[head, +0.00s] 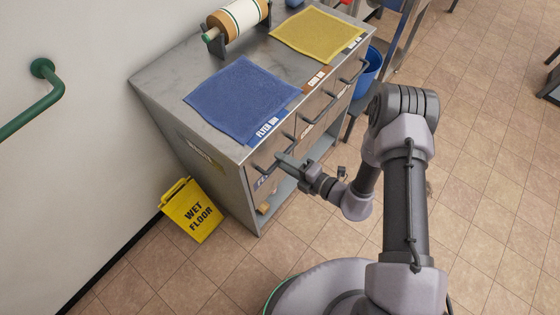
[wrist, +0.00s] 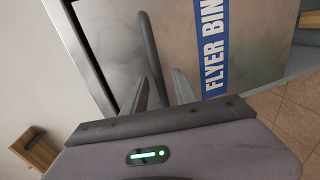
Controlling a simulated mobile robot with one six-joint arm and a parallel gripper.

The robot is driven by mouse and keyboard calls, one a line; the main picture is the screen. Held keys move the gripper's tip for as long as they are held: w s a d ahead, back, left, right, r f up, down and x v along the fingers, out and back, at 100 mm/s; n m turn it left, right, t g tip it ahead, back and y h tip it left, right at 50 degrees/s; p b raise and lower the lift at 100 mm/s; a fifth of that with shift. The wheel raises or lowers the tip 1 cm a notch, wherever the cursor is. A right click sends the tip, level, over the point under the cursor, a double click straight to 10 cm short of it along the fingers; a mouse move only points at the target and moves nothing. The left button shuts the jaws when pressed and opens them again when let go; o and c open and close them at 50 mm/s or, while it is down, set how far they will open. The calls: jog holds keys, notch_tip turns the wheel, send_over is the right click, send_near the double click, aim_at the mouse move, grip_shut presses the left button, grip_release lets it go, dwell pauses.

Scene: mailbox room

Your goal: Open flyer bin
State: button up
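The flyer bin is a grey metal drawer front (wrist: 185,30) with a blue "FLYER BIN" label (wrist: 215,45) in the wrist view. It looks shut, flush in the cabinet front. Its dark bar handle (wrist: 150,50) runs down between my two fingers. My gripper (wrist: 158,88) is open around the handle, one finger on each side; I cannot tell whether either touches it. In the head view my gripper (head: 284,163) is at the near drawer of the cabinet (head: 165,85), below the blue "FLYER BIN" mat (head: 240,95), and covers part of the drawer.
More drawers with bar handles (head: 355,72) continue to the right. A yellow mat (head: 318,35) and a paper roll (head: 240,18) are on top. A yellow wet floor sign (head: 192,210) stands left of the cabinet. A blue bin (head: 368,72) is beyond it.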

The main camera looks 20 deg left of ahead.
jog(key=shift+x, duration=1)
jog(key=shift+w, duration=0.1)
grip_shut()
dwell(0.6)
